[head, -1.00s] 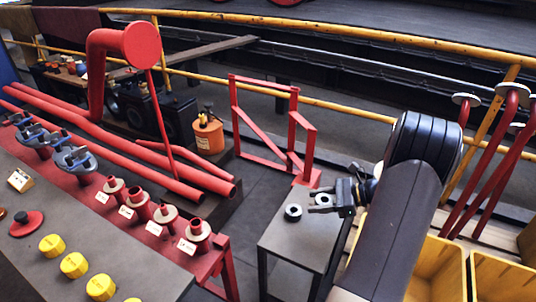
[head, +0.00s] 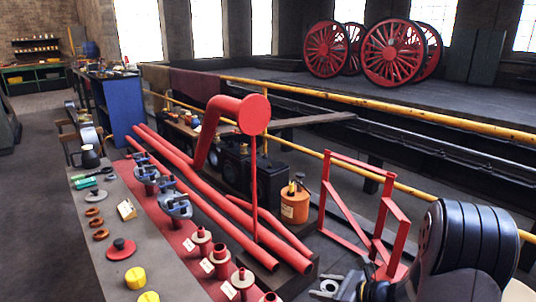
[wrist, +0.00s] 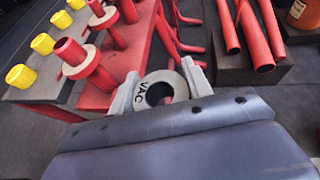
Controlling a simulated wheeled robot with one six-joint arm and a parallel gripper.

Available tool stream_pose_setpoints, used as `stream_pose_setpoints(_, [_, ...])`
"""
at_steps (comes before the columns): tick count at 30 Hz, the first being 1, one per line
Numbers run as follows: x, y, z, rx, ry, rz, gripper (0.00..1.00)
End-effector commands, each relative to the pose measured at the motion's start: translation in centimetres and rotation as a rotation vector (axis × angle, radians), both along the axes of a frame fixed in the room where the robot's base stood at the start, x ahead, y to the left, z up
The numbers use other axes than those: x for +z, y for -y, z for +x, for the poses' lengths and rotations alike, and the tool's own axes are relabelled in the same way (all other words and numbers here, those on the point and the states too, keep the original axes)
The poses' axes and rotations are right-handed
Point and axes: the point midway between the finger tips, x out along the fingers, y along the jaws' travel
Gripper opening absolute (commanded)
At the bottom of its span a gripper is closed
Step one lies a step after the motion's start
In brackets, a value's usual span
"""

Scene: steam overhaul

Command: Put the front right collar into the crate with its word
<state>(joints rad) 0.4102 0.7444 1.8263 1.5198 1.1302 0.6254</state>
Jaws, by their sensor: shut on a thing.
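My gripper (wrist: 160,92) is shut on a grey ring-shaped collar (wrist: 143,90). In the wrist view the collar sits between the two grey fingers, its dark hole showing. Letters reading "VAC" are on its left side; any further letters are hidden. In the head view the held collar (head: 329,286) is at the bottom edge, with my gripper partly cut off around it. No crate is in either view now.
A grey and red bench (head: 115,265) with yellow cups (head: 135,278) and upright red flanged pipes (head: 220,254) stands to the left. Dark floor shows below the collar.

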Motion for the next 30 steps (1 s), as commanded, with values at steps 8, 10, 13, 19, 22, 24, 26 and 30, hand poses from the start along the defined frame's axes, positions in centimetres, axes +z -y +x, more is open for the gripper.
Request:
stream_pose_setpoints(8, [4.1, 0.2, 0.1, -0.002, 0.002, 0.002, 0.09])
stream_pose_setpoints(10, [5.2, 0.2, 0.1, -0.001, 0.002, 0.002, 0.09])
stream_pose_setpoints(13, [6.7, 0.2, 0.1, -0.001, 0.002, 0.002, 0.09])
stream_pose_setpoints(19, [9.6, 0.2, 0.2, -0.001, 0.002, 0.002, 0.09])
stream_pose_setpoints(22, [11.1, 0.3, 0.2, -0.001, 0.003, 0.003, 0.09])
stream_pose_setpoints(24, [12.1, 0.3, 0.2, -0.001, 0.003, 0.003, 0.09])
stream_pose_setpoints(26, [13.0, 0.3, 0.2, -0.001, 0.003, 0.003, 0.09])
stream_pose_setpoints(30, [15.0, 0.2, 0.2, -0.001, 0.003, 0.002, 0.09])
